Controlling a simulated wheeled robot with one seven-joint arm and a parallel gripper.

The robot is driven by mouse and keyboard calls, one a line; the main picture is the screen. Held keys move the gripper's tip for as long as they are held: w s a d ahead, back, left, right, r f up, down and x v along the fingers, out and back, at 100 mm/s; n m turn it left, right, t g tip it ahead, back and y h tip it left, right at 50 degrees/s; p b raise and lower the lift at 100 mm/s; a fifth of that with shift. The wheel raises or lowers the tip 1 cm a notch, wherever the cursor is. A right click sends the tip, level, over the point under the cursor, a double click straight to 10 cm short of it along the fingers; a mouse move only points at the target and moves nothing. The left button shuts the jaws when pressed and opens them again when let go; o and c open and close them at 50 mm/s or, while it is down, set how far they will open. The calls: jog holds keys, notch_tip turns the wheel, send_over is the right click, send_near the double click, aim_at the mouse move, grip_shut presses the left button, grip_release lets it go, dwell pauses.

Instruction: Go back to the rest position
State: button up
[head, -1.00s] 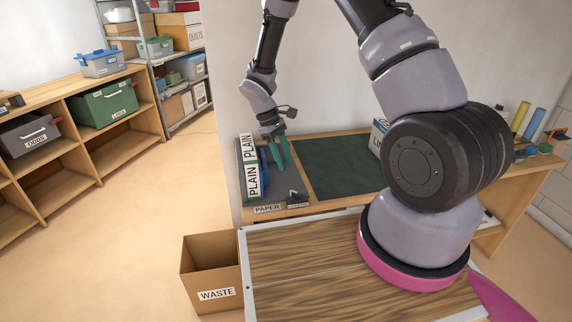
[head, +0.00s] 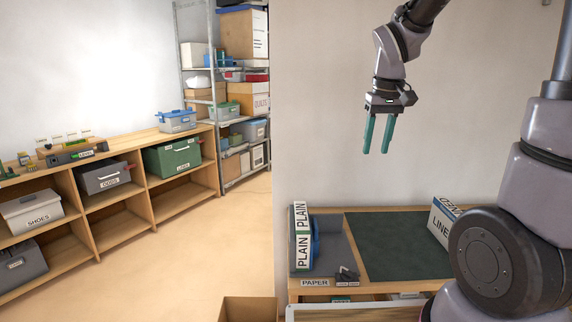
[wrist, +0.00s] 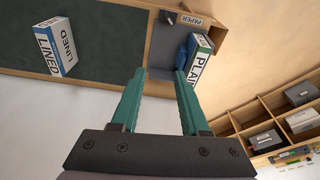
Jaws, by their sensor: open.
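My gripper (head: 378,134) hangs high above the bench, in front of the wall, with its two green fingers pointing down. The fingers are apart and nothing is between them. In the wrist view my gripper (wrist: 160,88) also shows open and empty, with the bench top beyond the fingertips. A box labelled PLAIN (head: 302,238) stands upright at the left end of the bench, well below my gripper. A box labelled LINED (head: 443,222) stands at the right of the dark green mat (head: 398,245), partly hidden by my arm.
The grey PAPER section (head: 335,245) holds a blue item (head: 315,236) beside the PLAIN box. A cardboard box (head: 248,309) stands on the floor at the bottom. A wooden shelf unit (head: 140,230) with bins and a metal rack (head: 226,100) stand at the left. The floor between is clear.

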jog(key=s+d+r+m+t+y, duration=0.1)
jog(key=s+r+m+t, duration=0.4)
jog(key=s+r, duration=0.6)
jog(key=shift+s+d+y, duration=0.4)
jog(key=shift+s+d, duration=0.45)
jog(key=shift+s, duration=0.05)
